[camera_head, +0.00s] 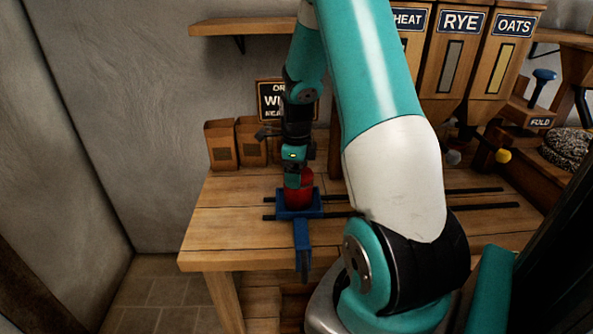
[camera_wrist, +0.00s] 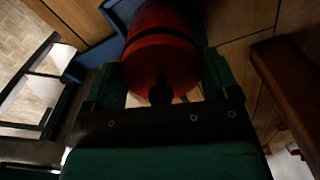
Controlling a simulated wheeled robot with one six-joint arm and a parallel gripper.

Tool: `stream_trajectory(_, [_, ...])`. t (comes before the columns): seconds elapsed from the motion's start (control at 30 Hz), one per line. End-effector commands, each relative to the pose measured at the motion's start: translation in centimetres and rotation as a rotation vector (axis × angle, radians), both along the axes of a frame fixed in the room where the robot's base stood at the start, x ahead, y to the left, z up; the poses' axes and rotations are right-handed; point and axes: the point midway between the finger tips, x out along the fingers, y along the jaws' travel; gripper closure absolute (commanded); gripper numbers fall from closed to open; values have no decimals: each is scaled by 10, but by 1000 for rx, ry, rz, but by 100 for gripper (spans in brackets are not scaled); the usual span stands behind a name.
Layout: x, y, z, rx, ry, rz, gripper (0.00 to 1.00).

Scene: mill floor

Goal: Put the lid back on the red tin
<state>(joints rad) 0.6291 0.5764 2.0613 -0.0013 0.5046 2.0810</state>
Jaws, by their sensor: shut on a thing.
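The red tin (camera_head: 298,195) stands upright in a blue holder (camera_head: 314,209) at the front left of the wooden table. In the wrist view the tin body (camera_wrist: 165,18) shows beyond the red lid (camera_wrist: 150,68), which has a dark knob. A dark band runs between lid and tin; I cannot tell whether it is a gap or a seam. My gripper (camera_wrist: 163,82) is shut on the lid, one green finger on each side. In the head view my gripper (camera_head: 298,178) points down directly over the tin and hides most of the lid.
Brown paper bags (camera_head: 221,146) stand against the wall behind the tin. Dark rails (camera_head: 470,191) run along the table to the right. Grain bins (camera_head: 455,55) and a wall shelf (camera_head: 245,27) are at the back. The table's left front (camera_head: 225,240) is clear.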

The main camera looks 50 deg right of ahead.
Motion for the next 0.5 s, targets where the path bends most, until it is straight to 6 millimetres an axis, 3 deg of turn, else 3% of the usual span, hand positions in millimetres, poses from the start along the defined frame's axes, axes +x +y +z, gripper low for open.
stream_trajectory(0.3, [0, 0, 0, 0, 0, 0, 42])
stream_trajectory(0.33, [0, 0, 0, 0, 0, 0, 12])
stream_trajectory(0.4, [0, 0, 0, 1, 0, 0, 0])
stream_trajectory(0.5, [0, 0, 0, 1, 0, 0, 0])
